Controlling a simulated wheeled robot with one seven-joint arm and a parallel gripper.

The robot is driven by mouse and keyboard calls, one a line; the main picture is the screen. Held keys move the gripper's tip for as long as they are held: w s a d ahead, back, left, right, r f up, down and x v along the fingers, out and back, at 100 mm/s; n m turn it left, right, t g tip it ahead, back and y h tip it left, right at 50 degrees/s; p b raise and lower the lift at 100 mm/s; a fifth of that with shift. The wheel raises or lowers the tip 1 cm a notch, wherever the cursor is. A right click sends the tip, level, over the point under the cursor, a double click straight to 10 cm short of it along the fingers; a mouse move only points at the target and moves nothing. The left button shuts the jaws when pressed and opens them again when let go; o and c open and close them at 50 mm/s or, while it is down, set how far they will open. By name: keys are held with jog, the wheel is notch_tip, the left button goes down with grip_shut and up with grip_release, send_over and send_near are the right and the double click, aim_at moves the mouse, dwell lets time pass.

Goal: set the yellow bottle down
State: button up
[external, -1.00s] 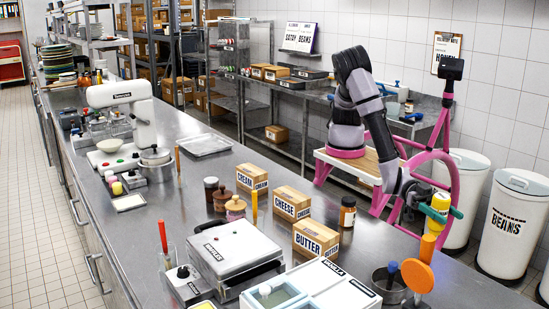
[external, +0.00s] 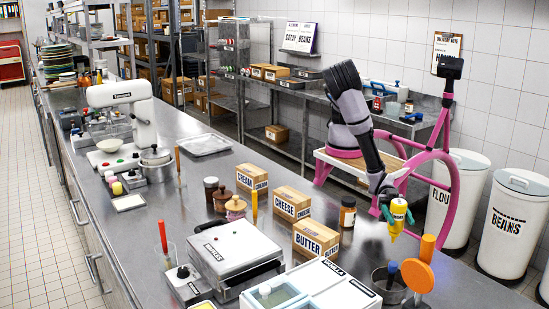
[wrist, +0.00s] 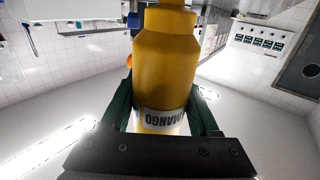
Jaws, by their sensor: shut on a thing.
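The yellow bottle (external: 398,216), with a white label, is in my gripper at the right of the external view. It is neck-down and slightly tilted, in the air above the steel counter (external: 345,258). In the wrist view the bottle (wrist: 165,65) fills the middle, and its label reads MANGO upside down. My gripper (wrist: 165,110) is shut on it, with one dark green finger on each side of the body.
Near the bottle stand a dark brown jar (external: 347,212), a butter box (external: 316,240), a steel pot (external: 389,283) and an orange round-headed object (external: 418,276). Bare counter lies between the jar and the pot. White bins (external: 514,225) stand beyond the counter.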

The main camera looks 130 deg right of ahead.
aim_at(398, 227)
jog(key=shift+f, duration=1.45)
jog(key=shift+f, duration=0.2)
jog(key=o, duration=0.9)
jog(key=shift+r, duration=0.1)
jog(key=shift+r, duration=0.1)
jog(key=v, duration=0.4)
jog(key=shift+d, duration=0.2)
jog(key=r, duration=0.7)
jog(key=shift+s+d, duration=0.25)
